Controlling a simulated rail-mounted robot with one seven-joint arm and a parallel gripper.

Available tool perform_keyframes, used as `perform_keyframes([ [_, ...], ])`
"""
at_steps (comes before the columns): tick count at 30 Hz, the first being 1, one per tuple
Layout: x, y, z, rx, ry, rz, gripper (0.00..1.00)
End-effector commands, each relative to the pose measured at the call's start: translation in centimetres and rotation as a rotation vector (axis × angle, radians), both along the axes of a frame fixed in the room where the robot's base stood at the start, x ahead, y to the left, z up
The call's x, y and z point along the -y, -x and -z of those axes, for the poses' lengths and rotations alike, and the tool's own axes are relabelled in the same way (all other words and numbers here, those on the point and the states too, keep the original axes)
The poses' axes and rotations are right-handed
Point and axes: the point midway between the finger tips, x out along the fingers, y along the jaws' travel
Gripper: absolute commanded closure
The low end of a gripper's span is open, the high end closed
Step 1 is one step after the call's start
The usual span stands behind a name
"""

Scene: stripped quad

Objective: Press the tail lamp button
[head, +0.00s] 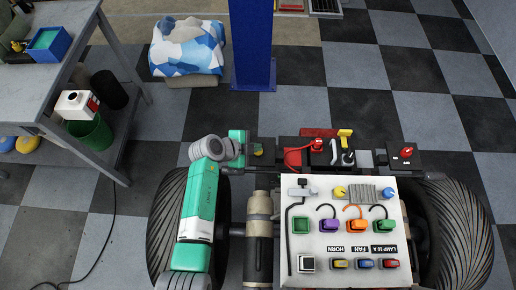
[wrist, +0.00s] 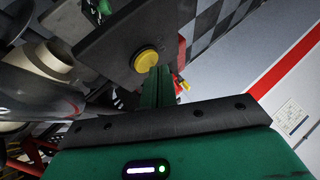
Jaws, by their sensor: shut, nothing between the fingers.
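A round yellow button (wrist: 146,60) sits on a dark plate (wrist: 120,42) in the wrist view; I see no label on it, so I cannot tell for sure that it is the tail lamp button. My gripper (wrist: 160,72) is shut and empty, its green fingertips just beside the button's right edge in the picture; I cannot tell whether they touch. In the head view, my gripper (head: 240,137) is at the rear left of the white panel, and a small yellowish spot shows close by on dark parts (head: 258,152).
The white panel (head: 345,265) carries coloured plugs, fuses and labels for horn, fan and lamp. Behind it are a red-capped battery area (head: 316,145) and a black box with a red knob (head: 406,152). Black tyres (head: 455,230) flank it. A blue post (head: 252,45) stands behind.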

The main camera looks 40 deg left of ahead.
Motion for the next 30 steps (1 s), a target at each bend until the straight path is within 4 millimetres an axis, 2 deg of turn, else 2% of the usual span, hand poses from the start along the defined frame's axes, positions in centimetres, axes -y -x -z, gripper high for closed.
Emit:
perform_keyframes([
  [9, 0.0, 0.0, 0.0, 0.000, 0.000, 0.000, 1.00],
  [18, 0.0, 0.0, 1.0, 0.001, 0.000, -0.001, 1.00],
  [30, 0.0, 0.0, 0.6, 0.000, 0.000, 0.000, 1.00],
])
